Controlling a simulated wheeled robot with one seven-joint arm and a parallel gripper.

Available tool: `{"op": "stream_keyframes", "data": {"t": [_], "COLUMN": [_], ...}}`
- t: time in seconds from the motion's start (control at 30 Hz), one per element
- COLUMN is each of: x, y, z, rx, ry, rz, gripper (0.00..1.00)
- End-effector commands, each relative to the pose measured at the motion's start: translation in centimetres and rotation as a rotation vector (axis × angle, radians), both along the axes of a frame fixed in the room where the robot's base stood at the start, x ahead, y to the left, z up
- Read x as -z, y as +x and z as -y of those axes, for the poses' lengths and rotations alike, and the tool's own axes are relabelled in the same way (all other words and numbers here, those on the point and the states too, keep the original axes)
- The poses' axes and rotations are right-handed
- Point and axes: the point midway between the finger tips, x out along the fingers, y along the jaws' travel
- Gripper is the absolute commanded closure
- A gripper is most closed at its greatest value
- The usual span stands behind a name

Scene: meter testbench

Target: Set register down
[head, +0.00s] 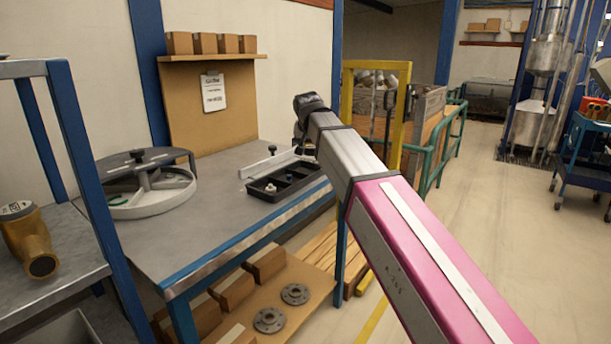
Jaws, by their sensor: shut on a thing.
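My arm reaches in from the lower right, with a pink link and a grey link ending at a dark joint near the middle of the view. Beyond that joint the arm is mostly hidden behind itself, and I cannot make out my gripper or anything in it. No loose register can be made out. A brass meter body (30,245) lies on the grey shelf at the left, with a pale dial-like face at its upper end. A black compartment tray (262,193) with small dark parts sits on the grey workbench (215,225), left of my arm.
A round fixture (150,205) with a dark half-cover and a central knob stands on the bench's left part. A white bar (265,165) lies behind the tray. Cartons (235,288) and two flanges (270,320) are on the lower shelf.

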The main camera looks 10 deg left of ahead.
Motion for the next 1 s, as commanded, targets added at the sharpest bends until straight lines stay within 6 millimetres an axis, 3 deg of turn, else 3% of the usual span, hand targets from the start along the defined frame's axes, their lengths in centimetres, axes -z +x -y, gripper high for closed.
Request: {"op": "stream_keyframes", "data": {"t": [0.03, 0.13, 0.23, 0.37, 0.53, 1.0], "x": [-0.2, -0.3, -0.4, -0.3, 0.7, 5.9], "y": [-0.3, -1.2, -2.0, -2.5, -0.9, 6.6], "z": [-2.4, -5.6, -7.7, -9.1, -8.4, -4.2], "rx": [-0.023, -0.051, -0.071, -0.084, -0.085, -0.085], "ry": [0.000, -0.001, 0.000, 0.000, -0.002, -0.001], "rz": [0.000, 0.000, 0.000, 0.001, 0.000, 0.000], "gripper": [0.72, 0.72, 0.72, 0.72, 0.72, 0.72]}}
